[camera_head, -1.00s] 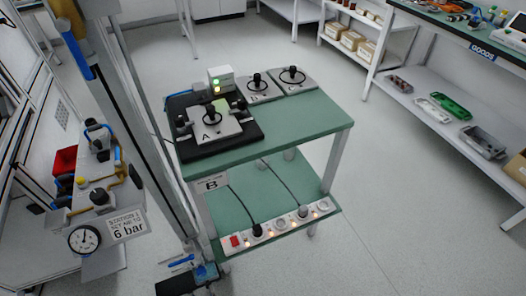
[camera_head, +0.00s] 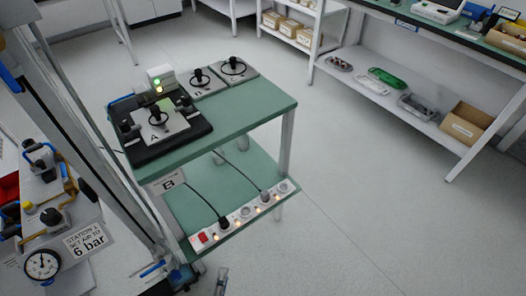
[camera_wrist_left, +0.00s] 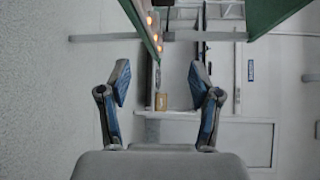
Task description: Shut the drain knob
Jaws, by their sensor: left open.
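The air unit (camera_head: 45,195) stands at the left of the head view, with dark knobs, a yellow button, yellow-brown handles and a pressure gauge (camera_head: 42,264). I cannot tell which part is the drain knob. A tip of my left gripper (camera_head: 221,282) shows at the bottom edge of the head view, right of the post's foot and apart from the air unit. In the left wrist view my left gripper (camera_wrist_left: 162,88) is open, its two blue-padded fingers wide apart with nothing between them. My right gripper is not in view.
A green two-shelf cart (camera_head: 245,115) stands in the middle, with a power strip (camera_head: 245,214) on its lower shelf. A grey post (camera_head: 95,150) rises between air unit and cart. A storage bench (camera_head: 400,105) stands at the right. The floor right of the cart is clear.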

